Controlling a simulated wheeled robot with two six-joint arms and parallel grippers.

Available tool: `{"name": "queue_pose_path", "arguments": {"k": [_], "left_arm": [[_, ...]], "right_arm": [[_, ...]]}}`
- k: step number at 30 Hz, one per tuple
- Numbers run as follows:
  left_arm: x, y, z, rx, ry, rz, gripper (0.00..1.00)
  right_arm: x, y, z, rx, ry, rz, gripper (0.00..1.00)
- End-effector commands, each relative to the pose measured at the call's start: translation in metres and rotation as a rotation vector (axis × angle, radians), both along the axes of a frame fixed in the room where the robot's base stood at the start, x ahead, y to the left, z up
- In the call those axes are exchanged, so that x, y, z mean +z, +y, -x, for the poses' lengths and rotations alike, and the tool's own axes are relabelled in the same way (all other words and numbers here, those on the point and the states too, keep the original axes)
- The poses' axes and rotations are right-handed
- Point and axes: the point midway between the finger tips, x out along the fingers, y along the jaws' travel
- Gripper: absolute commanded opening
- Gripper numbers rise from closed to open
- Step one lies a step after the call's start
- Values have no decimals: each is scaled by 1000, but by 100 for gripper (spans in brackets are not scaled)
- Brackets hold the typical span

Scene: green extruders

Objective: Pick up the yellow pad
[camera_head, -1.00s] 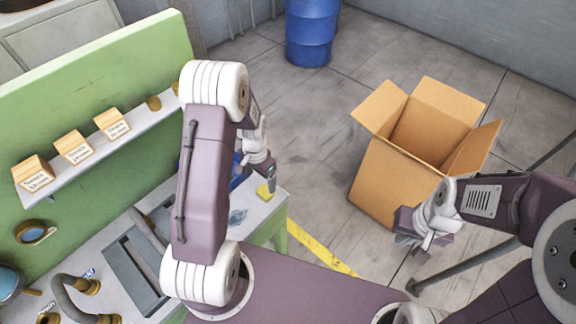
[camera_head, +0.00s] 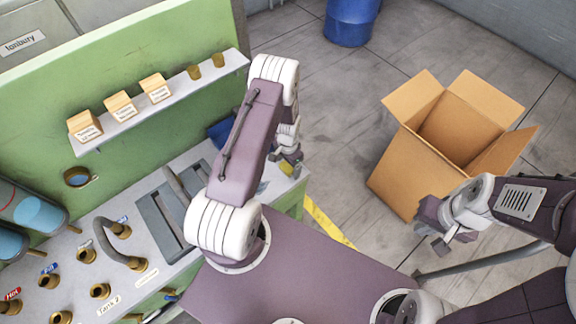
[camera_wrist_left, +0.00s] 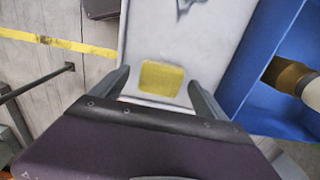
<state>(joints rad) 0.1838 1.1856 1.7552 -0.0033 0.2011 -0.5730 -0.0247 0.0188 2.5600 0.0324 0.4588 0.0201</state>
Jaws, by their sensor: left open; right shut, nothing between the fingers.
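The yellow pad (camera_wrist_left: 162,78) lies flat on the grey bench top near its edge, seen in the left wrist view between my open fingers. In the head view only a small part of the yellow pad (camera_head: 287,168) shows beside my left gripper. My left gripper (camera_head: 292,164) hangs over the right end of the bench; in the left wrist view its two fingers (camera_wrist_left: 160,88) are spread on either side of the pad. I cannot tell the height left between them. My right gripper (camera_head: 435,243) is shut and empty, in front of the cardboard box.
The grey bench (camera_head: 150,262) carries pipes and brass fittings against a green panel (camera_head: 150,50) with a shelf of small boxes. A blue bin (camera_wrist_left: 275,75) is beside the pad. An open cardboard box (camera_head: 400,165) and blue barrel (camera_head: 350,22) stand on the floor.

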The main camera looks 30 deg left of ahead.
Motion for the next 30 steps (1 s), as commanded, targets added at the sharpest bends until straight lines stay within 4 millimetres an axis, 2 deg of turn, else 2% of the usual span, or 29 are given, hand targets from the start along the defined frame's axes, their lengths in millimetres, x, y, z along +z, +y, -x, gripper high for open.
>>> {"name": "queue_pose_path", "arguments": {"k": [7,14,23,26,30], "left_arm": [[-3,0,0,0,-1,-1,85],[-3,0,0,0,-1,-1,21],[-1,0,-1,0,-2,0,19],[5,0,-2,0,-4,-1,19],[22,0,-2,0,-6,-1,19]], "right_arm": [[0,0,0,0,0,0,0],[0,0,0,0,0,0,0],[-1,0,0,0,0,0,0],[-5,0,0,0,0,0,0],[-15,0,0,0,0,0,0]]}}
